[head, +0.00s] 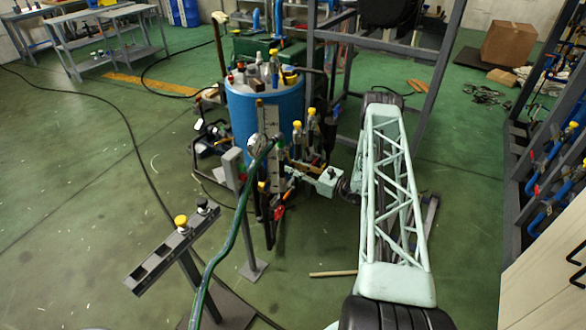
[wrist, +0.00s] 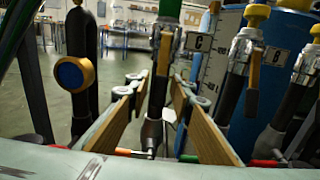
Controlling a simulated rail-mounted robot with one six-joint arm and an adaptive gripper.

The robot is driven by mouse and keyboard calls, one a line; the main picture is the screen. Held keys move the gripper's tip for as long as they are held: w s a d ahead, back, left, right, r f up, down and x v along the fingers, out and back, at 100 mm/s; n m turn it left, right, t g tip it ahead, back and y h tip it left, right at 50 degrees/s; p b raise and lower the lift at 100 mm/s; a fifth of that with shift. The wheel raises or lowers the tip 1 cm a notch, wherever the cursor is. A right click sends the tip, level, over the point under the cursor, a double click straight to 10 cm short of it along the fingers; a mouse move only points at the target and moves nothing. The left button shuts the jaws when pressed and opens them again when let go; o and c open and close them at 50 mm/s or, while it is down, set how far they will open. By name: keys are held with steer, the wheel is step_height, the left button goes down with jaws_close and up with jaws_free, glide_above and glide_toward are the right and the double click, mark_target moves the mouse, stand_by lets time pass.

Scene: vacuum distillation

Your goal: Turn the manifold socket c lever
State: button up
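The manifold panel (wrist: 206,72) carries a letter C plate (wrist: 193,42) beside a metal fitting with a green-sleeved hose. A brown lever (wrist: 164,55) hangs down from that fitting, upright in the wrist view. My gripper (wrist: 160,82) is open, its two tan-padded fingers spread to either side of the lever and the dark stem below it. Nothing is clearly gripped; I cannot tell whether a pad touches the lever. In the head view my gripper (head: 296,173) is at the manifold stand's right side, partly hidden among fittings.
A second fitting with a brown lever (wrist: 252,84) stands close on the right. A black post with a yellow-ringed blue knob (wrist: 72,75) is on the left. A blue barrel (head: 240,105) stands behind the manifold. Green hose (head: 228,245) runs in front; floor at left is open.

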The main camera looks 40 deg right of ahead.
jaws_close()
